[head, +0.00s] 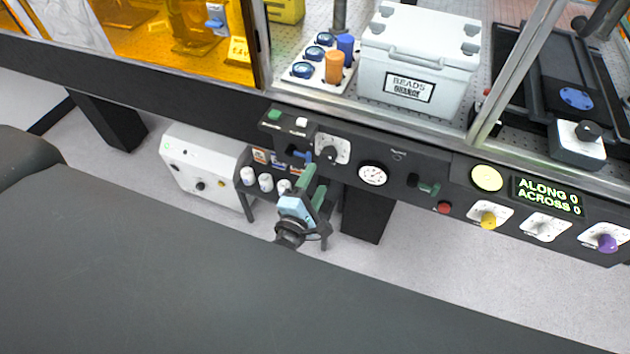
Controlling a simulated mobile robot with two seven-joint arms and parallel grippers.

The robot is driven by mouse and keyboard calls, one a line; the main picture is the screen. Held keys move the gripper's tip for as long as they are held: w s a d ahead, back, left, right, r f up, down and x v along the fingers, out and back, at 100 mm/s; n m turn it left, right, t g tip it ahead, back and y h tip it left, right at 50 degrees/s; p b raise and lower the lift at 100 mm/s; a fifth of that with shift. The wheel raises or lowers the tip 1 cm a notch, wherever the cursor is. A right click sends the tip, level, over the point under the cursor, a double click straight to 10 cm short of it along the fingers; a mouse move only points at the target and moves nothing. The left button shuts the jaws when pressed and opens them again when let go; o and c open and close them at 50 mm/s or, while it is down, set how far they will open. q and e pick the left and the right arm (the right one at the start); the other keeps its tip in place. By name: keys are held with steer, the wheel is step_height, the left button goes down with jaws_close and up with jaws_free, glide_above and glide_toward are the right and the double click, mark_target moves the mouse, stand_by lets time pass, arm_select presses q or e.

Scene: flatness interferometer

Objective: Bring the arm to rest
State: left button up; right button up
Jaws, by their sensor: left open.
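My left gripper (314,181) is in the middle of the head view, in front of the dark control panel (400,198). It has a light blue body and two green fingers, which point up toward the panel. The fingers are apart and I see nothing between them. A white plate with a dark knob (332,149) and a blue lever (301,154) show just above the fingertips. I cannot tell from this view how far the fingers are from the panel. My right gripper is not in view.
The panel carries a round gauge (373,174), a green lever (429,188), a yellow knob (488,220), a purple knob (607,243) and a display (547,197) reading ALONG 0, ACROSS 0. A white box (418,60) labelled BEADS stands behind. A white cabinet (200,165) stands below left.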

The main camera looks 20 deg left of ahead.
arm_select(q)
steer(key=s+a+f+m+g, duration=0.1)
steer(key=s+f+m+g, duration=0.2)
steer(key=s+f+m, duration=0.2)
steer(key=s+a+f+m+g+h, duration=0.1)
steer(key=s+a+f+m+g, duration=0.1)
steer(key=s+m, duration=0.8)
steer(key=s+a+f+m+g, duration=0.1)
steer(key=s+f+m+g, duration=0.3)
steer(key=s, duration=0.9)
step_height(320, 180, down, 4)
steer(key=m, duration=0.4)
steer(key=shift+a+r+m, duration=0.15)
steer(key=shift+r+m, duration=0.05)
steer(key=shift+m, duration=0.1)
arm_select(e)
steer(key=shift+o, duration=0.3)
